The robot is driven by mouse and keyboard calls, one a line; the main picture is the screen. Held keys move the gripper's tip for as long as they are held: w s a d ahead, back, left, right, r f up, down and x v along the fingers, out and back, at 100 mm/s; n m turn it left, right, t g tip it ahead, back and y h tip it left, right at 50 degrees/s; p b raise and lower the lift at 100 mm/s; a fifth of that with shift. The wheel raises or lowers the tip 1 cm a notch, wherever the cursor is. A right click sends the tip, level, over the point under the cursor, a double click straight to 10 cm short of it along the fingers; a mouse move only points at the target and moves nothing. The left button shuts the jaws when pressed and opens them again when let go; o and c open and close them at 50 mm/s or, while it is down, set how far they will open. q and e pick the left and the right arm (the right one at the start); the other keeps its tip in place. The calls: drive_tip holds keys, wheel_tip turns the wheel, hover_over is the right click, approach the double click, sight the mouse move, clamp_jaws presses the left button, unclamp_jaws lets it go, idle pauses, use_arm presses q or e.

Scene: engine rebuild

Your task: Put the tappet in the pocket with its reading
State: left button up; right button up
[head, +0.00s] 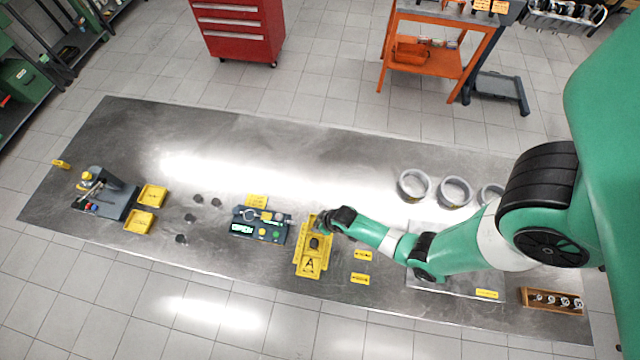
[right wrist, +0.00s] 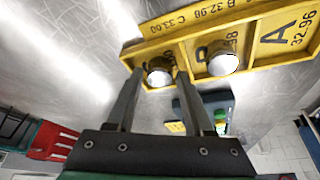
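The yellow pocket tray (head: 301,268) stands on the steel bench, its A end nearest the front edge. In the right wrist view the tray (right wrist: 188,41) has labels A 32.96, B 32.98 and C 33.00. My right gripper (head: 325,228) is at the tray's far end. In the wrist view its two fingers (right wrist: 159,76) close on both sides of a round metal tappet (right wrist: 158,72) at the C pocket; how deep it sits is unclear. Another tappet (right wrist: 222,64) sits in pocket B. The left gripper is not in view.
The measuring device (head: 260,229) stands left of the tray; its reading is too small to read. Several dark tappets (head: 190,217) lie farther left, near two yellow bins (head: 139,221). Large grey rings (head: 414,186) and a small wooden rack (head: 540,300) are at the right.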

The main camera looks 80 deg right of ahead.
drive_tip(key=shift+r+p, duration=0.35)
drive_tip(key=shift+r, duration=0.15)
drive_tip(key=p+v, duration=0.2)
drive_tip(key=v, duration=0.5)
drive_tip(key=shift+p, duration=0.3)
